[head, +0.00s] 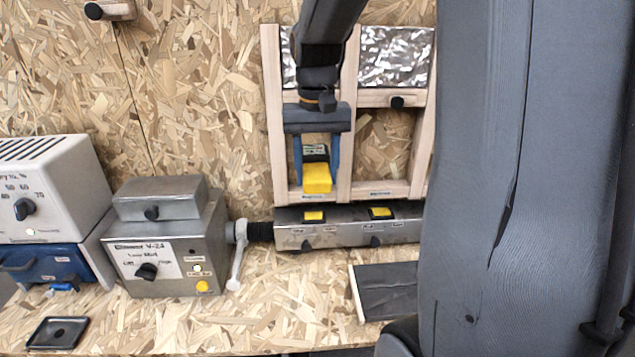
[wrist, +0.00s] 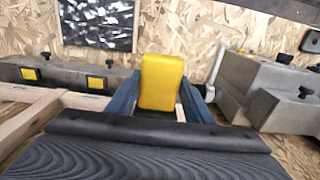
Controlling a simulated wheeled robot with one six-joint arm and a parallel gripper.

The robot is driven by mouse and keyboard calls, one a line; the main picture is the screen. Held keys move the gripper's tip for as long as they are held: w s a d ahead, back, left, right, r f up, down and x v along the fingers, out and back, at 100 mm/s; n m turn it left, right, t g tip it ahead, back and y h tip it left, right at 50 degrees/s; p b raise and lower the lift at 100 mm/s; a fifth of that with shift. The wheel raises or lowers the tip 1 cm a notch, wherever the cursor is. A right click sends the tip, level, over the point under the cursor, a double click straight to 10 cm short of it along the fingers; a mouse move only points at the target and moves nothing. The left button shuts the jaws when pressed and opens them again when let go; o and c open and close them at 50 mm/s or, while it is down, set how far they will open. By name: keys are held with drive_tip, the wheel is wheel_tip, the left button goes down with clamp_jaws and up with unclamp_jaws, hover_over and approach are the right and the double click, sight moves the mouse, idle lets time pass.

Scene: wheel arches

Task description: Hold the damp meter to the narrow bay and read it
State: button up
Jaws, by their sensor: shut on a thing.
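The damp meter (head: 317,178) is yellow with a dark upper part and a small pale display, whose reading is too small to make out. My gripper (head: 316,165) is shut on it, one blue finger on each side. In the head view it hangs in front of the left bay of a wooden stud frame (head: 347,150), low down near the bottom rail. I cannot tell whether the meter touches the board behind. The wrist view shows the meter's yellow end (wrist: 160,82) between the fingers.
A long metal box (head: 350,236) with yellow switches runs just below the frame. A grey machine (head: 165,250) with a lever stands left of it, beside a white and blue unit (head: 50,190). A black tray (head: 58,332) lies on the bench at front left.

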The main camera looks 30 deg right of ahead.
sight(319, 180)
drive_tip(key=shift+w+d+p, duration=0.15)
drive_tip(key=shift+w+d, duration=0.25)
drive_tip(key=shift+w, duration=0.5)
drive_tip(key=shift+w+d+p, duration=0.1)
drive_tip(key=shift+w+d, duration=0.25)
drive_tip(key=shift+w, duration=0.6)
drive_tip(key=shift+w+d+p, duration=0.15)
drive_tip(key=shift+w+d, duration=0.25)
drive_tip(key=shift+w, duration=0.5)
drive_tip(key=shift+w+d+p, duration=0.1)
drive_tip(key=shift+w+p, duration=0.15)
drive_tip(key=shift+p, duration=0.1)
drive_tip(key=shift+s, duration=0.1)
drive_tip(key=s+a+p, duration=0.1)
drive_tip(key=s, duration=0.2)
drive_tip(key=s+a+p, duration=0.1)
drive_tip(key=s, duration=0.2)
drive_tip(key=s+a+p, duration=0.1)
drive_tip(key=s, duration=0.2)
drive_tip(key=shift+a, duration=0.4)
drive_tip(key=shift+s, duration=0.1)
